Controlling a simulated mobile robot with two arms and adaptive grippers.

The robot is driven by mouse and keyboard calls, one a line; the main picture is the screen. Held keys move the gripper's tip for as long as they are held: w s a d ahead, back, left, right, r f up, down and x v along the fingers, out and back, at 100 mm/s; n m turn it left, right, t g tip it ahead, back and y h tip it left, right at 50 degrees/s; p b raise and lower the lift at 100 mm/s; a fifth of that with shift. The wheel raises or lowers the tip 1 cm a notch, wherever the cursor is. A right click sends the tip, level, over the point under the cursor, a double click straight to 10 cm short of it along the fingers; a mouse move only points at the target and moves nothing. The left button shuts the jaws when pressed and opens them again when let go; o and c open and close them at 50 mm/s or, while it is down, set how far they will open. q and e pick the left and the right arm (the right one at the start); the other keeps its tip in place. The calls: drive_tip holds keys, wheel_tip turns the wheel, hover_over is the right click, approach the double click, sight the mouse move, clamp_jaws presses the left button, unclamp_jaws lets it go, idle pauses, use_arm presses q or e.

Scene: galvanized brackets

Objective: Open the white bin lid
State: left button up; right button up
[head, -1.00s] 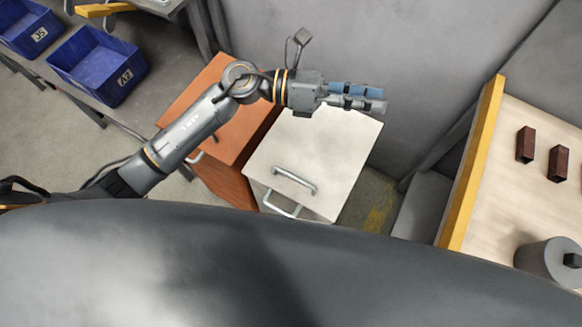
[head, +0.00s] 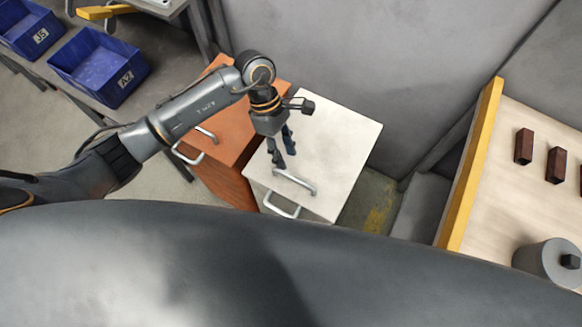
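The white bin (head: 335,150) stands against the grey wall in the middle of the head view. Its pale flat lid is down, with a metal bar handle (head: 296,183) near the front edge. A second metal handle (head: 281,206) sits on its front side. My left gripper (head: 285,160) points down over the lid's left part, just behind the lid handle. Its two dark fingers are apart with nothing between them. I cannot tell its exact height above the lid. My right gripper is out of view.
An orange-brown bin (head: 235,132) with similar handles stands close on the left, under my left arm. A yellow-edged table (head: 520,210) with dark red blocks and a grey cylinder is at the right. Blue crates (head: 97,65) are at the upper left.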

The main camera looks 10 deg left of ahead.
sight(293, 177)
use_arm(q)
drive_tip(key=x, duration=0.6)
drive_tip(key=shift+s+d+f, duration=0.1)
drive_tip(key=shift+d+f, duration=0.05)
drive_tip(key=shift+f, duration=0.1)
clamp_jaws()
